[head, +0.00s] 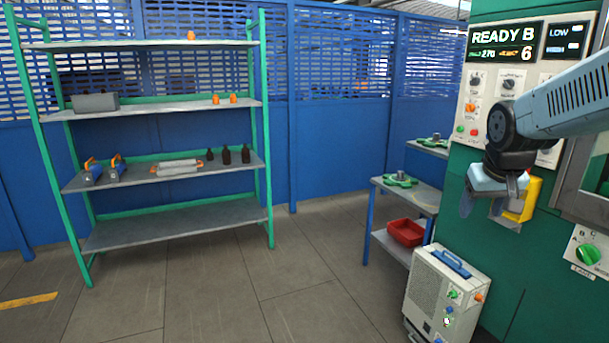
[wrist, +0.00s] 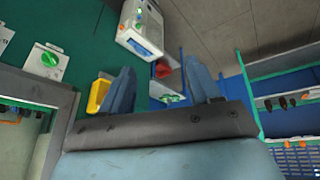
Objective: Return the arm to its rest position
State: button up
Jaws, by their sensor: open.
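My gripper (head: 483,203) hangs below the end of my arm at the right of the head view, in front of the green machine cabinet. Its fingers point down. In the wrist view my gripper (wrist: 160,88) shows two blue-grey fingers apart with nothing between them. The amber bottles (head: 227,156) are several small dark bottles standing on a middle shelf of the rack, far to the left of my gripper. They also show small at the right of the wrist view (wrist: 283,102).
A green-framed rack (head: 175,230) stands at left. The green machine cabinet (head: 545,285) with a yellow box (head: 530,198) is close behind my gripper. A white unit (head: 440,290) stands below it. A small table (head: 420,197) holds a green fixture; a red bin (head: 405,232) is beneath. Middle floor is clear.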

jog(key=s+a+r+n+y, duration=0.1)
jog(key=s+a+r, duration=0.1)
jog(key=s+a, duration=1.1)
jog(key=shift+s+a+t+y, duration=0.2)
jog(key=shift+s+t+y, duration=0.05)
jog(key=shift+t+y, duration=0.05)
dwell(0.8)
